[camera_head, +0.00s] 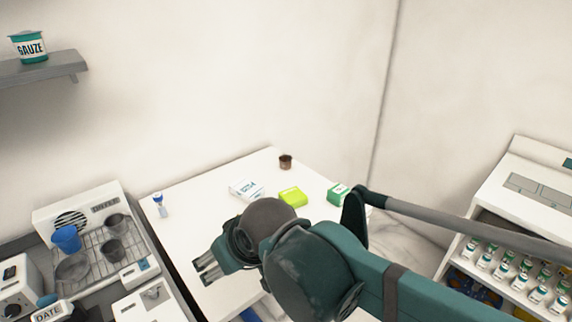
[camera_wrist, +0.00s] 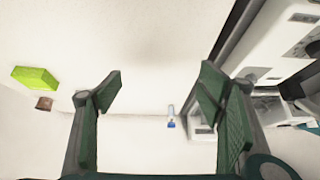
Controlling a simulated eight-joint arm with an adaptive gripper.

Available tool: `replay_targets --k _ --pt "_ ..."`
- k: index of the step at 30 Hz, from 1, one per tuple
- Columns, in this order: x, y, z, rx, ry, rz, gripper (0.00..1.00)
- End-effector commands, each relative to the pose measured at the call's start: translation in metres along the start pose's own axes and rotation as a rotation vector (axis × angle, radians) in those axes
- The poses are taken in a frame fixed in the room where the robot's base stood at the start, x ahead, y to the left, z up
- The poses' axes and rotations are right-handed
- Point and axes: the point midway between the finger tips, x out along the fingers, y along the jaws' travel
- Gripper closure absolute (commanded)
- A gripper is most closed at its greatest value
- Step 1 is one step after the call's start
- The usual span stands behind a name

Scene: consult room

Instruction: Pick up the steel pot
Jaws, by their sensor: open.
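No pot is clearly marked as the steel pot. A small brown metallic pot (camera_head: 285,161) stands upright near the back edge of the white table (camera_head: 190,230); it also shows at the left of the wrist view (camera_wrist: 44,103). Two dark grey cup-like vessels, an upper one (camera_head: 116,224) and a lower one (camera_head: 113,250), sit on a wire rack at the left. I cannot tell which vessel is meant. My gripper (camera_head: 207,269) is over the front left of the table, apart from all of these. In the wrist view its fingers (camera_wrist: 161,75) are spread and empty.
A yellow-green box (camera_head: 293,196), a white box (camera_head: 246,188), a green-and-white box (camera_head: 338,194) and a small blue-and-white bottle (camera_head: 160,204) are on the table. A blue cup (camera_head: 66,239) is on the rack. A shelf of bottles (camera_head: 510,272) stands right. The table's left middle is clear.

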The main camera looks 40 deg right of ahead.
Motion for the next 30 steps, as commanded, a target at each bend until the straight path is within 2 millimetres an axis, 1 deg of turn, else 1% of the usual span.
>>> replay_targets --k 11,12,15,16,25,30 --pt "0.0000 0.0000 0.0001 0.000 0.000 0.000 0.32" --pt "0.0000 0.0000 0.0001 0.000 0.000 0.000 0.35" --pt "0.0000 0.0000 0.0001 0.000 0.000 0.000 0.48" --pt "0.0000 0.0000 0.0001 0.000 0.000 0.000 0.51" --pt "-0.0001 0.0001 -0.0002 0.000 0.000 0.000 0.51" --pt "-0.0017 0.0022 -0.0055 0.013 -0.005 0.004 0.51"
